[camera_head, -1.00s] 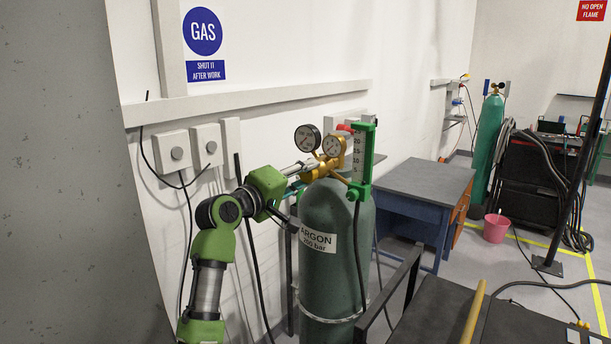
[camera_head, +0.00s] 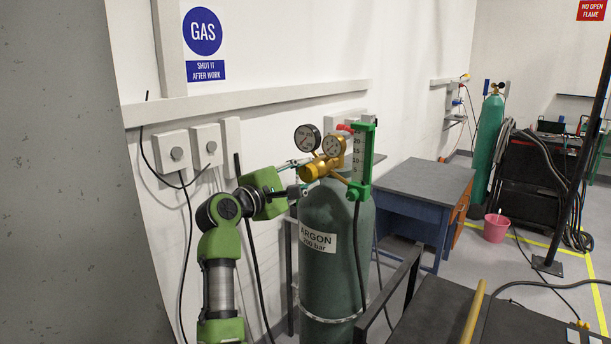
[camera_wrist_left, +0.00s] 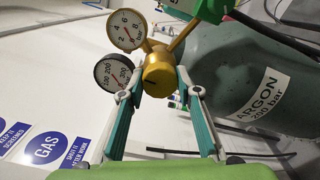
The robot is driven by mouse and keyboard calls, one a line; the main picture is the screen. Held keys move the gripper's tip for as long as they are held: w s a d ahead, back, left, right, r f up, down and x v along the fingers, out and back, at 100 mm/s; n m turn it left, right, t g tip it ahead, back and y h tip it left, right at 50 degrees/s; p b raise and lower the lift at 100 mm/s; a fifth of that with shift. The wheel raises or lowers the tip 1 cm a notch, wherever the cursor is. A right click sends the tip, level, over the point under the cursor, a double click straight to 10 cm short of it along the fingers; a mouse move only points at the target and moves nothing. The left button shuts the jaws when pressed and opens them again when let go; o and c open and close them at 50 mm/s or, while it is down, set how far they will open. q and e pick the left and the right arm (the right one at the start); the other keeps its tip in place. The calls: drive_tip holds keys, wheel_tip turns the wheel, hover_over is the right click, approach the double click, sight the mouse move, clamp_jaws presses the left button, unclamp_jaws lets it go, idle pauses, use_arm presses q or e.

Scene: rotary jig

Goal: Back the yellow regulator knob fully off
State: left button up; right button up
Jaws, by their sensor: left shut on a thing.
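The yellow regulator knob (camera_head: 308,172) sits at the front of the brass regulator on top of the green argon cylinder (camera_head: 322,270). In the left wrist view the knob (camera_wrist_left: 158,76) is a round yellow end with a dark mark on its face. My left gripper (camera_head: 302,186) comes from the left at the knob. In the wrist view its two fingers (camera_wrist_left: 160,92) stand on either side of the knob, shut on it. Two dial gauges (camera_head: 320,142) sit above the knob. My right gripper is not in view.
A green flowmeter (camera_head: 362,162) stands right of the regulator. The white wall with socket boxes (camera_head: 190,148) is close behind the arm. A grey-topped workbench (camera_head: 425,178) is behind the cylinder, and a dark table (camera_head: 450,310) is at the front right.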

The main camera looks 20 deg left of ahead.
use_arm(q)
drive_tip(key=shift+f+n, duration=0.2)
drive_tip(key=shift+n, duration=0.2)
drive_tip(key=o, duration=1.1)
drive_tip(key=shift+a+r, duration=0.1)
drive_tip(key=shift+s, duration=0.15)
drive_tip(key=v, duration=1.2)
